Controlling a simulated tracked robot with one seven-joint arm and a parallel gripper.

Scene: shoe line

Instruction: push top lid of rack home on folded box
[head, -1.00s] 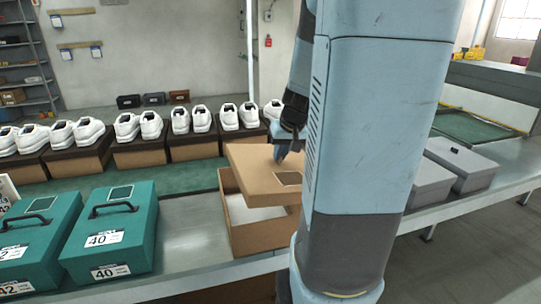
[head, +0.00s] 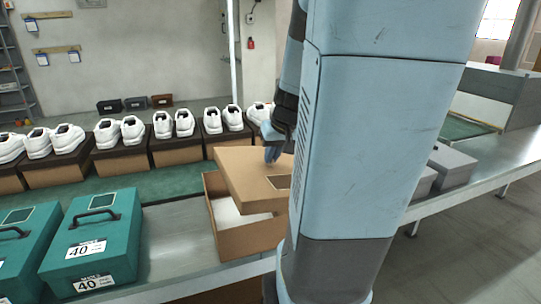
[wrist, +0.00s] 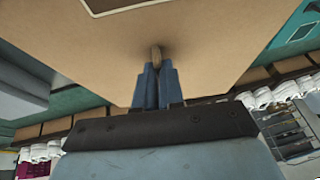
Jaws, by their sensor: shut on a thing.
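A tan lid (head: 240,172) with a dark-framed label hangs tilted above an open tan box (head: 222,237) on the grey conveyor. White lining shows inside the box through the gap at its left side. In the head view, my gripper (head: 272,152) is over the lid's top, partly hidden by my arm. The right part of the box and lid is hidden behind my arm.
Teal boxes marked 40 (head: 95,240) stand left of the tan box, with a clear strip of conveyor (head: 175,240) between. White shoes on brown boxes (head: 120,160) line the back. Grey boxes (head: 455,168) stand to the right.

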